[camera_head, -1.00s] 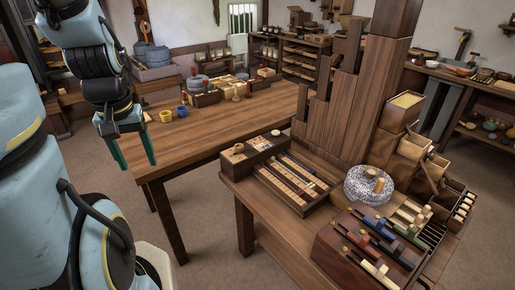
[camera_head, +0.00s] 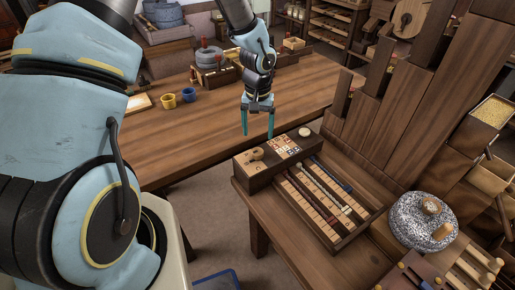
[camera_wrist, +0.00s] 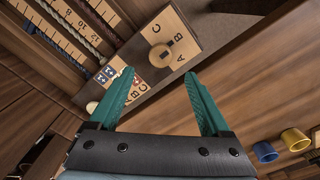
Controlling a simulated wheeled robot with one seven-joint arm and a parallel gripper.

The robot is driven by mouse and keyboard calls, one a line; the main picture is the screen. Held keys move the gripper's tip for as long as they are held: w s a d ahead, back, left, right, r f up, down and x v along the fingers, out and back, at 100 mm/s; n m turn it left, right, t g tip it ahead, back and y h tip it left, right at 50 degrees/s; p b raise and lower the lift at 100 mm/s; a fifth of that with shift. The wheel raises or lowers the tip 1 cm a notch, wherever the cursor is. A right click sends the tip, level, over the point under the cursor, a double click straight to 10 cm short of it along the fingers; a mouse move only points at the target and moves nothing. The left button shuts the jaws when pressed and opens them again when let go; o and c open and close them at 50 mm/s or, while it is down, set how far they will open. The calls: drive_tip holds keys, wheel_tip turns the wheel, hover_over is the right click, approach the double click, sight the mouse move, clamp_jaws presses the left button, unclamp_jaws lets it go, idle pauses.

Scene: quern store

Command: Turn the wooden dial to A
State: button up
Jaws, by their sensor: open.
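The wooden dial (camera_head: 257,154) sits on the near-left end of a dark wooden box (camera_head: 265,176) on the right-hand table. In the wrist view the dial (camera_wrist: 160,53) is a round knob on a pale plate with the letters A, B and C beside it. I cannot tell for sure which letter it points to. My gripper (camera_head: 258,133) has two green fingers pointing down, above and behind the box. In the wrist view my gripper (camera_wrist: 158,76) is spread and empty, with the dial beyond the gap between its fingertips, apart from them.
The box also carries a small letter-tile panel (camera_head: 285,146) and a white round knob (camera_head: 304,132). Beside it lies a tray of numbered sliders (camera_head: 320,200). A speckled millstone (camera_head: 415,220) stands at right. Yellow (camera_head: 168,100) and blue cups (camera_head: 188,95) stand on the long table.

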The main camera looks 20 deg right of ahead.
sight(257, 151)
wheel_tip(257, 151, down, 8)
drive_tip(key=shift+f+p, duration=0.25)
drive_tip(key=shift+p, duration=0.6)
drive_tip(key=shift+c, duration=0.3)
clamp_jaws()
drive_tip(key=shift+m, duration=0.3)
drive_tip(key=m+b, duration=0.1)
drive_tip(key=m, duration=0.4)
drive_tip(key=shift+m+b, duration=0.3)
drive_tip(key=shift+b, duration=0.05)
drive_tip(key=m, duration=0.5)
drive_tip(key=shift+m, duration=0.4)
